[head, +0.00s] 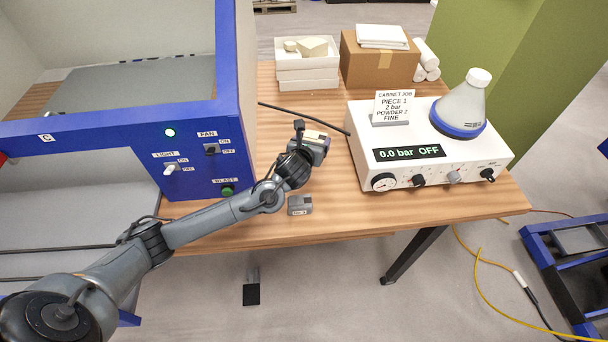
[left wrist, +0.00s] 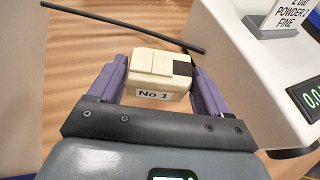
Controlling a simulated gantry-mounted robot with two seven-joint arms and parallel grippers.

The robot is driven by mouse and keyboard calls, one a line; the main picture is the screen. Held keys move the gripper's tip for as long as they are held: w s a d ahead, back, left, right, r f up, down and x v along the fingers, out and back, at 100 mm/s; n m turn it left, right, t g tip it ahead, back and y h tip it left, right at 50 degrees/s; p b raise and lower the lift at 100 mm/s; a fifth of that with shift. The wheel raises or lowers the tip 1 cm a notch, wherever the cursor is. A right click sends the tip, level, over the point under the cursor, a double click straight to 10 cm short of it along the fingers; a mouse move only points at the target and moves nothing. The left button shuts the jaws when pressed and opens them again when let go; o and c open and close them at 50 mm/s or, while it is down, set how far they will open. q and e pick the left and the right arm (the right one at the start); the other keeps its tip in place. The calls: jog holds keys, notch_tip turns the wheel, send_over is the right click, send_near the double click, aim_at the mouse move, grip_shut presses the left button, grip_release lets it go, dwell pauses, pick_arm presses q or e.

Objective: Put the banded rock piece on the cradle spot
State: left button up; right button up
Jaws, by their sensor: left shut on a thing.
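My left gripper (head: 311,142) is over the wooden table, between the blue cabinet and the white control unit. In the left wrist view its two purple fingers (left wrist: 158,84) are shut on a cream rock block (left wrist: 150,66). The block has a dark patch at one top corner, a seam across its top and a "No 1" label on its near side. I cannot tell whether it touches the table. A small grey block (head: 300,206) with a label lies on the table just in front of the gripper. I cannot make out a cradle spot. My right gripper is not in view.
The blue cabinet (head: 190,108) with switches and a lit green lamp stands left. The white control unit (head: 425,145) reads "0.0 bar OFF" and carries a flask (head: 460,108) and a job card (head: 393,106). White trays (head: 307,75) stand farther back.

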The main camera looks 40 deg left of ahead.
pick_arm(q)
jog(key=shift+w+f, duration=0.1)
jog(key=shift+f, duration=4.7)
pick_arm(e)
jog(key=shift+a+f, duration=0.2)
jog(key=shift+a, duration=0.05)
pick_arm(q)
jog(key=o, duration=1.2)
jog(key=shift+f, duration=0.15)
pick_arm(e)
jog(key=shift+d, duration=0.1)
pick_arm(q)
jog(key=shift+s+r, duration=0.2)
jog(key=shift+r, duration=0.05)
jog(key=v, duration=0.5)
jog(key=shift+s+d+r, duration=0.15)
jog(key=shift+s, duration=0.05)
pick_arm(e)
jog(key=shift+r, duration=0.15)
pick_arm(q)
jog(key=shift+s+d+r, duration=0.2)
jog(key=shift+s, duration=0.3)
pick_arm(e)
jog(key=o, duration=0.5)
pick_arm(q)
jog(key=shift+s+d, duration=0.1)
jog(key=shift+s, duration=0.05)
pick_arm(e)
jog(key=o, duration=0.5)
